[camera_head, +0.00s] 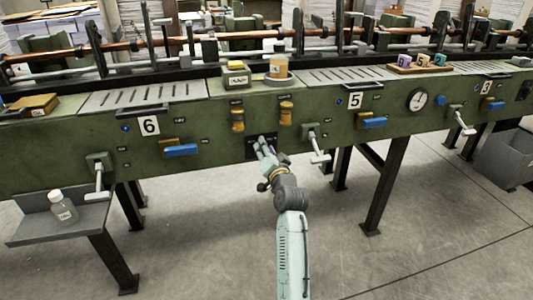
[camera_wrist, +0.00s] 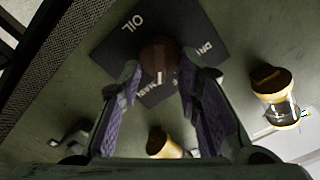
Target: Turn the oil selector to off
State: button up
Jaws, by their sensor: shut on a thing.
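The oil selector is a small dark brown round knob (camera_wrist: 158,52) on a black label plate (camera_wrist: 195,28) in the wrist view. The plate reads "OIL", with a partly covered word like "MAIN" and another starting "DR". A light mark on the knob points toward the bottom of the wrist view, by the "MAIN" word. My gripper (camera_wrist: 162,72) has its purple-padded fingers on both sides of the knob, shut on it. In the head view my gripper (camera_head: 265,142) reaches the plate (camera_head: 251,152) on the green machine front and hides the knob.
Two amber sight glasses (camera_head: 286,111) (camera_head: 238,120) sit above the plate. A lever handle (camera_head: 317,146) is close at the right, and a blue handle (camera_head: 180,151) is at the left. The floor in front is clear.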

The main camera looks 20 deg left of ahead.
jog(key=shift+s+a+n+b, duration=0.1)
jog(key=shift+a+n+b, duration=0.05)
jog(key=shift+n+b, duration=1.5)
jog(key=shift+s+a+n+b, duration=0.1)
jog(key=shift+n+b, duration=1.05)
jog(key=shift+n, duration=1)
jog(key=shift+r, duration=0.1)
jog(key=o, duration=1.1)
jog(key=v, duration=1.2)
